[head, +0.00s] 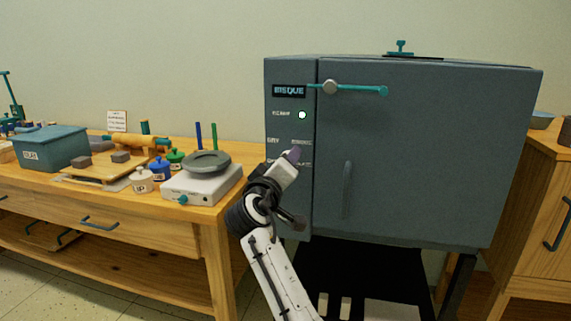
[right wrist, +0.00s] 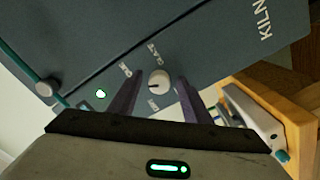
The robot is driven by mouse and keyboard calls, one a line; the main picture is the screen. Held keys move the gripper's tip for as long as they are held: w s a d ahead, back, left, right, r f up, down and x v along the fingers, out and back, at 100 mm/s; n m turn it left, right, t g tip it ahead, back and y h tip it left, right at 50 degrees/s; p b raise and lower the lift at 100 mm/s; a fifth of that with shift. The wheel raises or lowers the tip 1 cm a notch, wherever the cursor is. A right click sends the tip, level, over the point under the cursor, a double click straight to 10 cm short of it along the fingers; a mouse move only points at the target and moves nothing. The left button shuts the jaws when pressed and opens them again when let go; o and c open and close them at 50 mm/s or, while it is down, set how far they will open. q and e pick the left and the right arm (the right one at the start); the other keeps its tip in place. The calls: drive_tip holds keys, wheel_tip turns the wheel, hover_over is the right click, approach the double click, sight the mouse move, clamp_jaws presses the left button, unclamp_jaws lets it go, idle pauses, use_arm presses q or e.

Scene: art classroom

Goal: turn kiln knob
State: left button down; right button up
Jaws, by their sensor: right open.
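The kiln (head: 420,150) is a large grey box with a display (head: 289,90) reading BISQUE and a glowing light (head: 302,115) on its left control panel. In the right wrist view, the round white kiln knob (right wrist: 158,81) has a short dark mark and lettering around it. My right gripper (head: 293,155) is in front of the lower panel and hides the knob in the head view. Its two dark fingers, also in the right wrist view (right wrist: 160,90), are open with the knob seen between them. I cannot tell whether they touch it. My left gripper is not in view.
A teal latch bar (head: 360,89) crosses the kiln door's top, and a vertical handle (head: 347,190) is lower. A wooden table (head: 110,222) at left holds a white pottery wheel (head: 203,185), small jars and a teal box (head: 50,148). A wooden cabinet (head: 540,200) stands right.

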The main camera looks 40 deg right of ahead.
drive_tip(key=v, duration=1)
drive_tip(key=shift+a, duration=0.1)
